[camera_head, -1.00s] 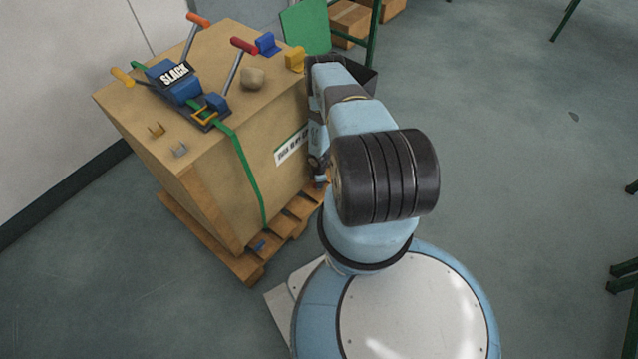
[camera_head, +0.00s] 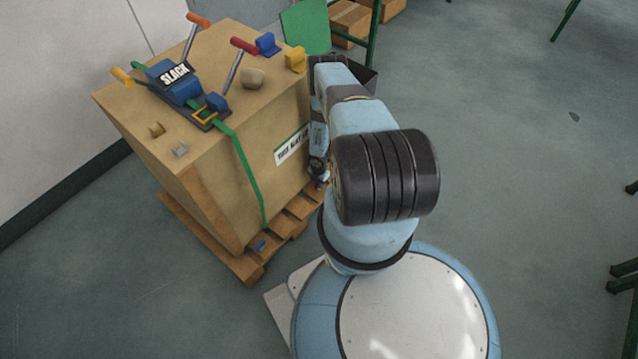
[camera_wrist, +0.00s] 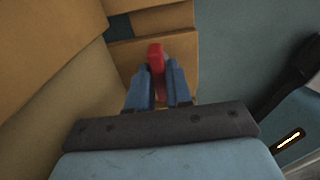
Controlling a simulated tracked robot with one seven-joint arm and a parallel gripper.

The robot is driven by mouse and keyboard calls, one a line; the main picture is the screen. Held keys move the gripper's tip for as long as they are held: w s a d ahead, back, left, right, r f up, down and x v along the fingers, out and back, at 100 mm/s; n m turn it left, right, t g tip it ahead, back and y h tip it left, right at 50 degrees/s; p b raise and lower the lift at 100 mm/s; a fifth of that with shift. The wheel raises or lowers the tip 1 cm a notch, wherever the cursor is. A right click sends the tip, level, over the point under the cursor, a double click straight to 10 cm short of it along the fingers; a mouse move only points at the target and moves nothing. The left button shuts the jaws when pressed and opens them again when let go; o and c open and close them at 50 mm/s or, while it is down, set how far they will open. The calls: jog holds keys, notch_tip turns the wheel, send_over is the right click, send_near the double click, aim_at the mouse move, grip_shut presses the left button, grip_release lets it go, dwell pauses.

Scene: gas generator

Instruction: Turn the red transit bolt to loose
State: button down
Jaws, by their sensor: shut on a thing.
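The red transit bolt (camera_wrist: 156,57) shows in the wrist view as a narrow red piece low at the crate's side, by the wooden pallet. My gripper (camera_wrist: 163,82) is shut on it, with one blue finger on each side. Whether the bolt stands at loose cannot be told, as no marking shows beside it. In the head view the bolt is hidden, and my arm reaches down along the right side of the crate (camera_head: 215,170) to near the pallet (camera_head: 285,227).
On the crate top are a blue ratchet block marked SLACK (camera_head: 178,80), levers with orange, yellow and red grips, and a stone-like lump (camera_head: 253,79). A green strap (camera_head: 245,175) hangs down the front. Open floor (camera_head: 520,170) lies to the right.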

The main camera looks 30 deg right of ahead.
jog(key=shift+w, duration=0.2)
jog(key=c, duration=1.1)
grip_release()
jog(key=shift+s, duration=0.1)
